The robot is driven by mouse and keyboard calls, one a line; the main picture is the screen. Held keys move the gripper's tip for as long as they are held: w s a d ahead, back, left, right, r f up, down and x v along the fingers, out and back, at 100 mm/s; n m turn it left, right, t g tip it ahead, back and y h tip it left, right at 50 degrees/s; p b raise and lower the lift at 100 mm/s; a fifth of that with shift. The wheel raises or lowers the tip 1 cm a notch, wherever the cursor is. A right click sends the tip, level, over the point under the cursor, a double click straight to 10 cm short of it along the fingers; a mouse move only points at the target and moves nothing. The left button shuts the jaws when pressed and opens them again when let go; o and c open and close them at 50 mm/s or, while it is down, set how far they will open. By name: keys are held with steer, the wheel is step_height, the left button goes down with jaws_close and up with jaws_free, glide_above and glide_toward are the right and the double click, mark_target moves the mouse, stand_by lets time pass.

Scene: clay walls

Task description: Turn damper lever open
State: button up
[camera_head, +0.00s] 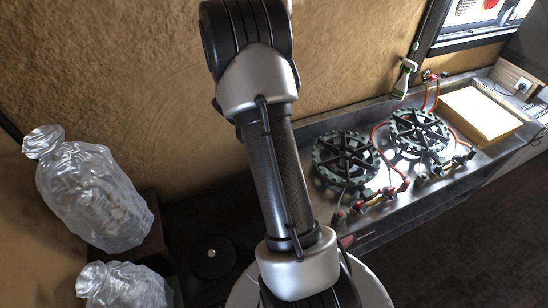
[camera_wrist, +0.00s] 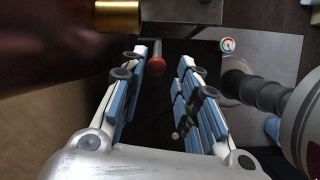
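The damper lever (camera_wrist: 156,66) appears in the wrist view as a short rod ending in a red ball knob. My gripper (camera_wrist: 163,57) is open, with its two blue-padded fingers spread. The red knob shows between the fingertips, closer to the left finger; I cannot tell whether they touch. Nothing is clasped. The lever's mount is not clear against the dark background. In the head view my arm fills the middle, and neither the gripper nor the lever can be made out.
A dark cylinder with a brass band (camera_wrist: 118,16) crowds the wrist view's upper left. A small round gauge (camera_wrist: 228,44) sits upper right. In the head view, a counter holds two ring burners (camera_head: 345,158) (camera_head: 418,131) with red hoses; wrapped bags (camera_head: 95,195) stand left.

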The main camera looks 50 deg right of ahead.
steer(key=v, duration=0.5)
steer(key=shift+d, duration=0.25)
steer(key=shift+w+d, duration=0.1)
